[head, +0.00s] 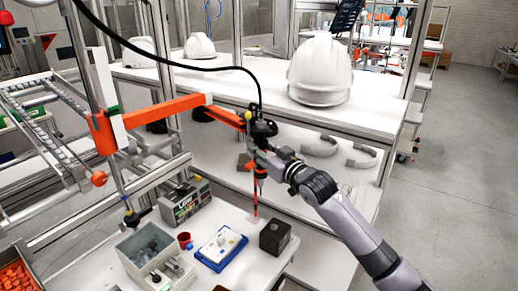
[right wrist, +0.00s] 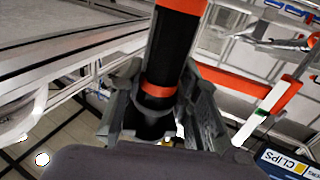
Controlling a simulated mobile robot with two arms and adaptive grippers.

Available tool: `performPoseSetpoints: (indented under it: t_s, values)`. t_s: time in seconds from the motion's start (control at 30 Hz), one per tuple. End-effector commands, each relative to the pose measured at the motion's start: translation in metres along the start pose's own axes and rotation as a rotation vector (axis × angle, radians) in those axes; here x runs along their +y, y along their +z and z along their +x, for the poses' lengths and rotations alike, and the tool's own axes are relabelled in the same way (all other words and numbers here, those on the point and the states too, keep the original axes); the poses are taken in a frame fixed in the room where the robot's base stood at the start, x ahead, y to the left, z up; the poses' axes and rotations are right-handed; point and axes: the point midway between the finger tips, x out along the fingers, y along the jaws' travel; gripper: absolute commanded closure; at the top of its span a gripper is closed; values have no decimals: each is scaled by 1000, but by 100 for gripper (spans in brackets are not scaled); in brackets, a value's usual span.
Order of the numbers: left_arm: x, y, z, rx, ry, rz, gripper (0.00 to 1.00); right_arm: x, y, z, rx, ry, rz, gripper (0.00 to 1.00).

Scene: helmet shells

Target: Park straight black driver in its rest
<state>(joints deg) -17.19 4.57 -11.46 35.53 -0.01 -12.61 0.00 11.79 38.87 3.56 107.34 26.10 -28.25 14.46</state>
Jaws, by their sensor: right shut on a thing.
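The straight black driver (head: 260,181) with orange bands stands roughly upright below a black cable, at the end of an orange arm (head: 168,110). My right gripper (head: 262,152) is shut around its body, reaching in from the lower right. In the right wrist view the driver (right wrist: 174,50) runs between the grey fingers of my right gripper (right wrist: 160,108). Its lower end is over the white bench. My left gripper is not in view.
A blue-and-white tray (head: 222,248), a grey bin (head: 146,250) and a labelled clips box (head: 185,201) stand on the bench. A white helmet shell (head: 320,70) sits on the shelf behind. A metal frame stands at left.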

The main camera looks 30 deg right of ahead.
Motion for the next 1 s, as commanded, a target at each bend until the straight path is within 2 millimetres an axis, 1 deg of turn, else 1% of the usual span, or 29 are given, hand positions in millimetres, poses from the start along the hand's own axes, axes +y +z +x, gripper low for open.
performPoseSetpoints:
  t_s: [0.27, 0.37, 0.8, 1.0]
  values:
    - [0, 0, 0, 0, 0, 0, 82, 0, 0, 0, 1, -1, 4, 100]
    - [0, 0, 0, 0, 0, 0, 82, 2, 0, 4, 0, 0, 3, 100]
    - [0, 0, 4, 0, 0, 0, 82, 27, 0, 45, 0, 0, 2, 100]
    - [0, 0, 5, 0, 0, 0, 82, 34, 0, 55, 0, 1, 2, 100]
